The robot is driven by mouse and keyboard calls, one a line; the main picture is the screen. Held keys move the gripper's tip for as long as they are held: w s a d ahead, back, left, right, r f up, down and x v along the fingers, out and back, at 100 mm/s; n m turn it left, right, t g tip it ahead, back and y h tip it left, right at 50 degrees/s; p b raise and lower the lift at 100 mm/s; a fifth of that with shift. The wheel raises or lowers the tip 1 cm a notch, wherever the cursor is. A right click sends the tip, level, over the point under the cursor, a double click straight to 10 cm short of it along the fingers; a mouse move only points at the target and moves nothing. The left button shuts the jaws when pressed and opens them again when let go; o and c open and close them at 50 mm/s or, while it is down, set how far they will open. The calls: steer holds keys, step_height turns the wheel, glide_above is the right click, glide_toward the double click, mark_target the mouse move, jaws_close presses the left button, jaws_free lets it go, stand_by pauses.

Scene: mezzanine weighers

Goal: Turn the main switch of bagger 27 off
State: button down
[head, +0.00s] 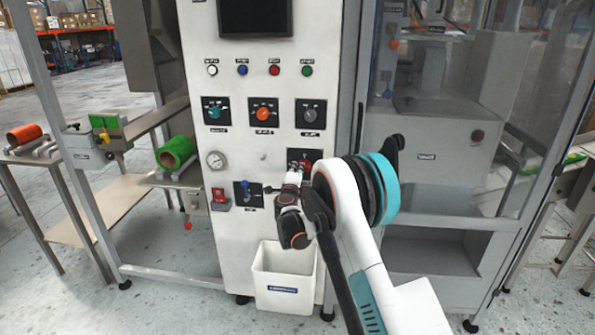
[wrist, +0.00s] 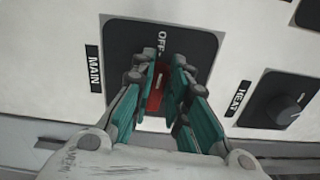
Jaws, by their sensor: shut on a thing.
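The main switch is a red handle (wrist: 156,88) on a dark plate (wrist: 118,45), beside a label reading MAIN (wrist: 94,68). The word OFF (wrist: 162,42) is printed at the plate's top edge in the wrist view. The handle's visible length runs roughly toward OFF, with a pale mark on it. My gripper (wrist: 161,90) has its teal fingers on both sides of the handle and is shut on it. The fingers hide the handle's sides and part of the plate. In the head view the plate (head: 292,155) is partly covered by my gripper (head: 300,168).
The HEAT knob (wrist: 288,108) is close beside the main switch. A white bin (head: 285,258) stands below. A framed glass enclosure (head: 535,110) stands right.

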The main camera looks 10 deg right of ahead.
steer(key=shift+f+n, duration=0.15)
steer(key=shift+n, duration=0.35)
steer(key=c, duration=1.6)
jaws_free()
steer(key=shift+a, duration=0.1)
steer(key=shift+o, duration=0.2)
steer(key=v, duration=1.2)
